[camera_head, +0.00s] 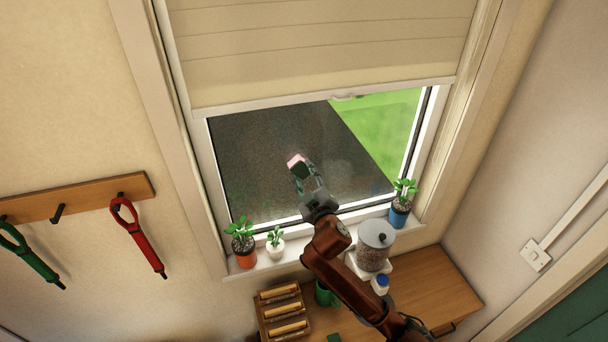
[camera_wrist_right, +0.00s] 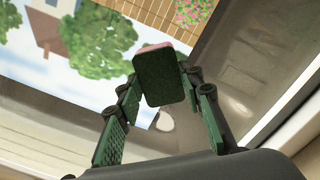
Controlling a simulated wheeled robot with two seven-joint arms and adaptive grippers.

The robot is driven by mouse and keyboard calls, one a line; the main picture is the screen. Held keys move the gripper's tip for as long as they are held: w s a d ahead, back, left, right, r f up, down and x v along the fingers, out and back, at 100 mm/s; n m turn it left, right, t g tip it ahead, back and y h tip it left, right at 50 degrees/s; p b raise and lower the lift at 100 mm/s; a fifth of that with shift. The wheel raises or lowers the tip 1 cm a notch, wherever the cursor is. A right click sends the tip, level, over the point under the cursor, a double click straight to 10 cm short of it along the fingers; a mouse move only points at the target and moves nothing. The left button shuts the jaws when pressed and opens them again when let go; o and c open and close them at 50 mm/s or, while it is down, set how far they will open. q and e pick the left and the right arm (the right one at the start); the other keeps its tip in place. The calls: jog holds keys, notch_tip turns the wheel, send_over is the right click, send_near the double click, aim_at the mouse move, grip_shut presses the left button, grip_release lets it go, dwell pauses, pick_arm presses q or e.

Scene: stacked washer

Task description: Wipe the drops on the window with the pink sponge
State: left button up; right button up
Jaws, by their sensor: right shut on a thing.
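My right gripper (camera_head: 304,178) reaches up in front of the window (camera_head: 255,155). It is shut on the pink sponge (camera_head: 295,159). In the right wrist view the sponge (camera_wrist_right: 165,78) shows a dark green face with a pink edge, and it sits between the fingers of the gripper (camera_wrist_right: 165,90). The sponge is at or close to the glass; I cannot tell whether it touches. Faint pale patches show on the glass right of the gripper; single drops are too faint to make out. My left gripper is not in view.
A cream blind (camera_head: 320,50) covers the upper window. Potted plants (camera_head: 243,245), (camera_head: 275,240) and (camera_head: 401,205) stand on the sill. A lidded jar (camera_head: 374,245) stands beside my right arm. A wooden rack (camera_head: 283,312) is below. Leashes hang from a wall rail (camera_head: 85,197).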

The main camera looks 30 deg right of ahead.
jog(key=d, duration=0.2)
jog(key=d+p, duration=0.1)
jog(key=d, duration=0.1)
jog(key=shift+s+r, duration=0.1)
jog(key=shift+s, duration=0.3)
jog(key=shift+w+a+p, duration=0.25)
jog(key=shift+a, duration=0.8)
jog(key=shift+w+a+p, duration=0.2)
jog(key=shift+a+p, duration=0.05)
jog(key=shift+a, duration=0.8)
jog(key=shift+s, duration=0.1)
jog(key=shift+s+a, duration=0.1)
jog(key=shift+s, duration=0.5)
jog(key=shift+p+v, duration=0.65)
jog(key=shift+v, duration=1.7)
jog(key=shift+p+v, duration=0.45)
jog(key=shift+v, duration=1)
